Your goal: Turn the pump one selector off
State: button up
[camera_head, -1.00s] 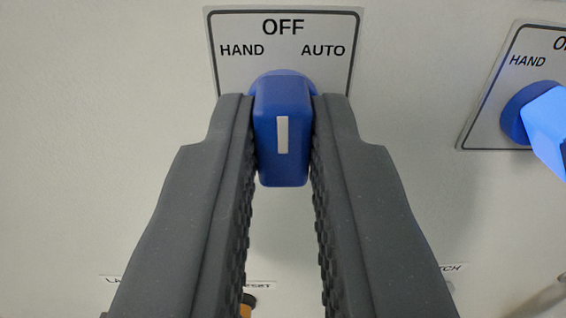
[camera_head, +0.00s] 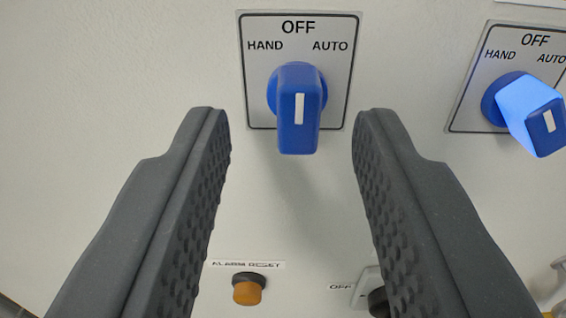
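A blue selector knob (camera_head: 299,122) sits on a white label plate (camera_head: 258,82) marked HAND, OFF and AUTO. Its white mark stands nearly upright, in line with OFF at the top. No pump number is readable on this plate. My gripper (camera_head: 289,118) is open, with one dark ridged finger on each side of the knob. Both fingers are clear of it, and nothing is between them but the knob's space. The fingers hide parts of the panel below.
A second blue selector (camera_head: 531,118) on a like plate stands at the right, turned so its handle slants down to the right. Below are an orange button (camera_head: 247,290) under an alarm reset label and a dark switch (camera_head: 377,300) partly behind the right finger. The upper left panel is bare.

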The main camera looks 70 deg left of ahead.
jog(key=b+v, duration=0.4)
jog(key=v, duration=0.7)
jog(key=shift+s+d+f, duration=0.1)
jog(key=shift+f, duration=0.05)
jog(key=w+d+f+m+t+h+b, duration=0.25)
jog(key=d+f+m+t+h, duration=0.3)
jog(key=d+m, duration=0.35)
jog(key=s+d+f+m+t+h+b, duration=0.1)
jog(key=s+d+f+m+h+b, duration=0.1)
jog(key=s+d+f+h, duration=0.3)
jog(key=s+d+f+m+t+h+b, duration=0.2)
jog(key=s+d+f+h, duration=0.4)
jog(key=d, duration=0.6)
notch_tip(320, 180, down, 2)
jog(key=shift+d+f+m, duration=0.25)
jog(key=shift+d+m, duration=0.05)
dwell(0.7)
